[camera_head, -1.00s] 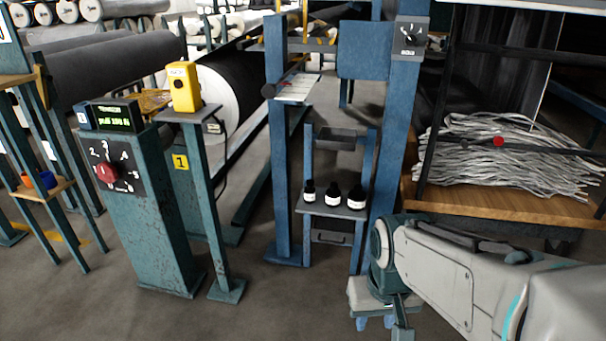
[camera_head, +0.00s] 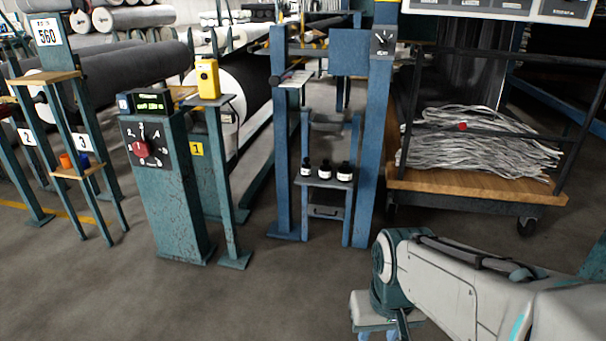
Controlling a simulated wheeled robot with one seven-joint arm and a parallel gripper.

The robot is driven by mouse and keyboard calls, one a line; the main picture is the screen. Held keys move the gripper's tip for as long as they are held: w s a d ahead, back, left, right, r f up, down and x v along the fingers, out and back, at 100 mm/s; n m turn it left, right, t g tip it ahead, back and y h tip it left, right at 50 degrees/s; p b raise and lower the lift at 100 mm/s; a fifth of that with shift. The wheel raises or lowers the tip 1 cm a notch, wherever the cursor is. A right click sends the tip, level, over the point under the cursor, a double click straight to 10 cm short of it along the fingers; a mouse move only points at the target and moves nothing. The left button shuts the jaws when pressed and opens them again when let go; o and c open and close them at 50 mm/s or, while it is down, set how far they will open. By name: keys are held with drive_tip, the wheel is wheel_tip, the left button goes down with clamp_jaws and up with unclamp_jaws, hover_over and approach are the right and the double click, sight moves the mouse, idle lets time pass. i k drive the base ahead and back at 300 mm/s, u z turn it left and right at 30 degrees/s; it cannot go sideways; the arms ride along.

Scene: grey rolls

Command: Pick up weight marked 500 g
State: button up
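Three black weights with white labels stand upright in a row on a small shelf (camera_head: 322,183) of the blue frame. They are the left weight (camera_head: 306,168), the middle weight (camera_head: 325,170) and the right weight (camera_head: 345,172). The label print is too small to read, so I cannot tell which is marked 500 g. My gripper (camera_head: 377,334) is at the bottom edge, pointing down, partly cut off by the frame. It is below and to the right of the shelf in the picture, well apart from the weights. Whether its fingers are open or shut is unclear.
Blue posts (camera_head: 283,145) flank the shelf. A green pedestal with a red dial (camera_head: 140,149) and a stand with a yellow device (camera_head: 208,78) are on the left. A cart with grey strands (camera_head: 480,145) stands on the right. The floor (camera_head: 290,290) in front is clear.

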sight(306, 168)
drive_tip(key=z, duration=0.35)
drive_tip(key=k, duration=0.15)
drive_tip(key=u, duration=1.2)
drive_tip(key=i, duration=1.75)
drive_tip(key=z, duration=1.1)
drive_tip(key=i, duration=0.35)
drive_tip(key=z, duration=0.25)
